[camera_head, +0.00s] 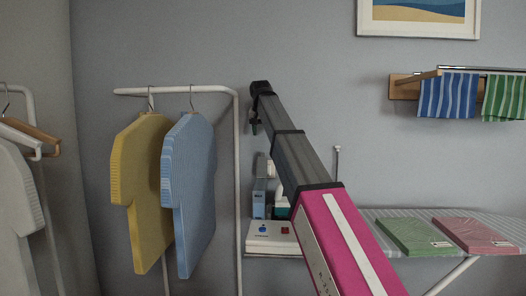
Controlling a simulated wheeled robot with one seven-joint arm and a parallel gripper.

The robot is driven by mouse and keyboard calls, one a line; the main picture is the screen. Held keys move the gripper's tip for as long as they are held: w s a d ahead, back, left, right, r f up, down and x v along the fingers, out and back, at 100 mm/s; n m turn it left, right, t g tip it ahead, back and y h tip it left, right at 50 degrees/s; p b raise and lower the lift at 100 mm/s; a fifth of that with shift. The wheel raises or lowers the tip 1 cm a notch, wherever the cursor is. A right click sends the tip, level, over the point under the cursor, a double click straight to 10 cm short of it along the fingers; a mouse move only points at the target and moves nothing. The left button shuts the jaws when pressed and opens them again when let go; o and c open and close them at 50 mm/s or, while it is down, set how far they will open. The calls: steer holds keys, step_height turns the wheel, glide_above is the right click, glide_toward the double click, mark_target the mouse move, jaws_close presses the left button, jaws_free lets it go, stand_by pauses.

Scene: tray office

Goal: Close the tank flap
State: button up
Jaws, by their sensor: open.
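A white steam station (272,240) with a blue mark and a red button stands at the left end of the ironing board, partly behind my arm. A blue-grey upright part (259,204), which looks like its tank, rises at the back left. A narrow grey piece (260,166) stands upright above it; it may be the raised flap, but I cannot tell for certain. A teal and white shape (282,206) beside it is mostly hidden by my arm. My gripper (254,126) is small and dark at the arm's far end, above and slightly left of the station, apart from it and empty.
The ironing board (380,226) carries a folded green cloth (414,236) and a folded pink cloth (474,233). A white rail (238,190) with yellow (140,190) and blue (188,190) shirts stands close left. A thin post (337,163) rises behind the board. Striped towels (447,96) hang at right.

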mark_target(262, 159)
steer(key=x, duration=1)
steer(key=shift+w+a+f, duration=0.1)
steer(key=shift+w+f, duration=0.15)
steer(key=shift+w, duration=0.05)
jaws_close()
